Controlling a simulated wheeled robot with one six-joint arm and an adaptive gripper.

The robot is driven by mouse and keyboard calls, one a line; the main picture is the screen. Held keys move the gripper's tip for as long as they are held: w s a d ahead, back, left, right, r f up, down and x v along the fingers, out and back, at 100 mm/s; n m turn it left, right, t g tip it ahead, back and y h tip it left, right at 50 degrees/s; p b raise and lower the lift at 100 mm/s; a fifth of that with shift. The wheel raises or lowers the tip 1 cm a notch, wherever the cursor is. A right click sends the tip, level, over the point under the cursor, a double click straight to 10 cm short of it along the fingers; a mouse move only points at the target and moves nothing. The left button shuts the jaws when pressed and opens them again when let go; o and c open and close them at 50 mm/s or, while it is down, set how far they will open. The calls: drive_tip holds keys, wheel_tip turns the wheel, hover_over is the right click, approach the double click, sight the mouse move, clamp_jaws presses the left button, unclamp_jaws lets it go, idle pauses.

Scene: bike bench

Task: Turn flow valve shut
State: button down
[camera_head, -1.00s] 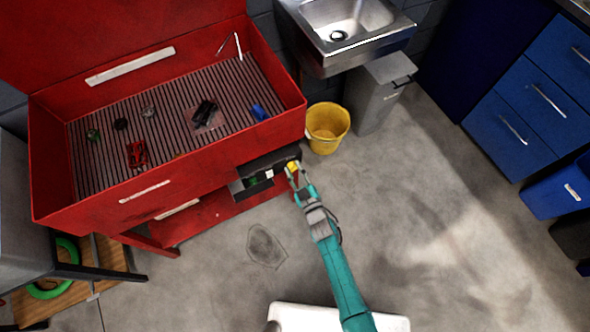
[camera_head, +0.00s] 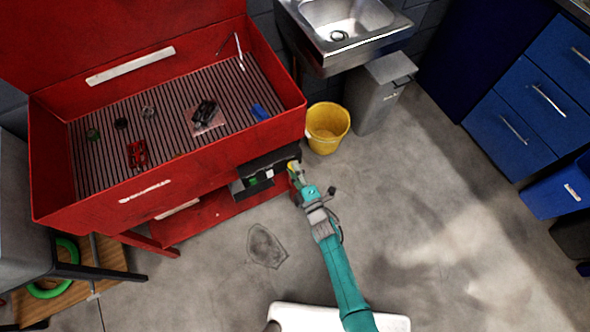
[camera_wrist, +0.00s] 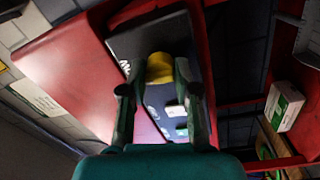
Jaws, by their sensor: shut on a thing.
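The flow valve shows as a yellow knob (camera_wrist: 159,67) on a dark panel (camera_wrist: 140,43) at the front right end of the red bench. In the head view the yellow knob (camera_head: 291,166) is a small spot, partly hidden by my gripper. My gripper (camera_wrist: 158,84) is shut on the yellow knob, with one green finger on each side of it. In the head view my gripper (camera_head: 296,178) reaches up to the panel from below. I cannot read the valve's angle.
The red bench tray (camera_head: 65,190) holds several small parts. A yellow bucket (camera_head: 327,128) stands on the floor just right of the panel, below a steel sink (camera_head: 350,50). A grey bin (camera_head: 380,90) is behind it.

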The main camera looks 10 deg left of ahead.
drive_tip(key=shift+a+n, duration=0.1)
drive_tip(key=shift+n, duration=0.6)
drive_tip(key=shift+s+f, duration=0.1)
drive_tip(key=c, duration=0.9)
unclamp_jaws()
drive_tip(key=shift+o, duration=0.2)
drive_tip(key=v, duration=1.2)
